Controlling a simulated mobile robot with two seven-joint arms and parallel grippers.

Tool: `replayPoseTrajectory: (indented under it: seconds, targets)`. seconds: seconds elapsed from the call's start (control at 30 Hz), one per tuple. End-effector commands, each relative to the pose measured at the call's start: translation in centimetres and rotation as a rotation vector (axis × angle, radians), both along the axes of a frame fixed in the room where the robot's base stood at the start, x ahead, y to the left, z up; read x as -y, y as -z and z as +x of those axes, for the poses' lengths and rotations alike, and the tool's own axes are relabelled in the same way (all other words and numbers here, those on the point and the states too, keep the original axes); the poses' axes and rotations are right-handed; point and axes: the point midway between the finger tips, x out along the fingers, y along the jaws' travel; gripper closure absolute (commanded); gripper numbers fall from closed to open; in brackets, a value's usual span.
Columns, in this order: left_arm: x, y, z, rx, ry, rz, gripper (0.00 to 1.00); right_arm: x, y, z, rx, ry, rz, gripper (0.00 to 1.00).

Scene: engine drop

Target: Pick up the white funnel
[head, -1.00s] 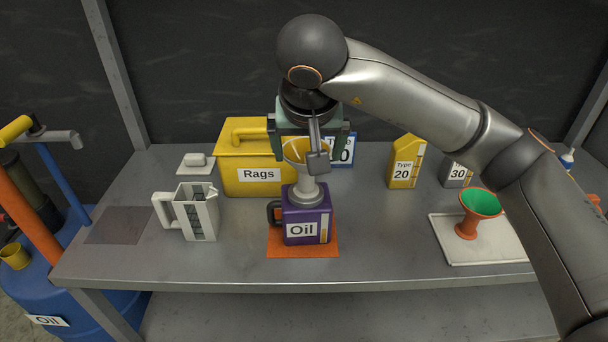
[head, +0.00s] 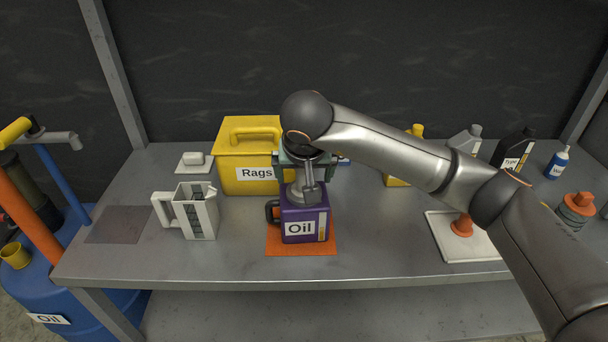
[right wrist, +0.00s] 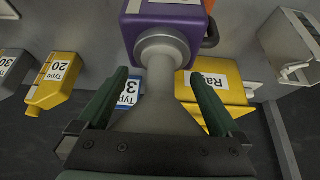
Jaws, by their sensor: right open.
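The white funnel (right wrist: 158,112) stands upright with its stem in the neck of the purple Oil jug (head: 305,226). In the head view its upper part is mostly hidden behind my right gripper (head: 307,174), and only its lower end (head: 308,196) shows. In the right wrist view my right gripper (right wrist: 158,78) is open, with one finger on each side of the funnel. Gaps show between the fingers and the funnel's narrow part. The jug (right wrist: 165,20) lies beyond the fingertips in that view. My left gripper is not in view.
The jug stands on an orange mat (head: 285,250). A yellow Rags box (head: 232,180) is close behind. A white pitcher (head: 198,213) stands to the left. Several bottles stand behind.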

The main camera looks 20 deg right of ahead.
Motion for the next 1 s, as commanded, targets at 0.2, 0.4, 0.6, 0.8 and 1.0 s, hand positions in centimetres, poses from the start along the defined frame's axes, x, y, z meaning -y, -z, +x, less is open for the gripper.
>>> replayPoseTrajectory:
  seconds: [0.2,0.4,0.6,0.8,1.0]
  targets:
    - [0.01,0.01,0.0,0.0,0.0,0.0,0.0,-0.04,-0.03,-0.02,0.0,0.0,0.001,0.15]
    - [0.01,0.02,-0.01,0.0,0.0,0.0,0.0,-0.04,-0.05,-0.02,0.0,0.0,0.001,0.37]
    - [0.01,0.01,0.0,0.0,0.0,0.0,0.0,-0.04,-0.06,-0.03,0.0,0.0,0.001,0.6]
    - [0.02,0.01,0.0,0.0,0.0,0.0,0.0,-0.03,-0.07,-0.02,0.0,0.0,0.001,0.82]
    - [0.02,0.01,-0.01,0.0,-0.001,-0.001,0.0,-0.03,-0.07,-0.02,0.0,0.0,0.001,1.0]
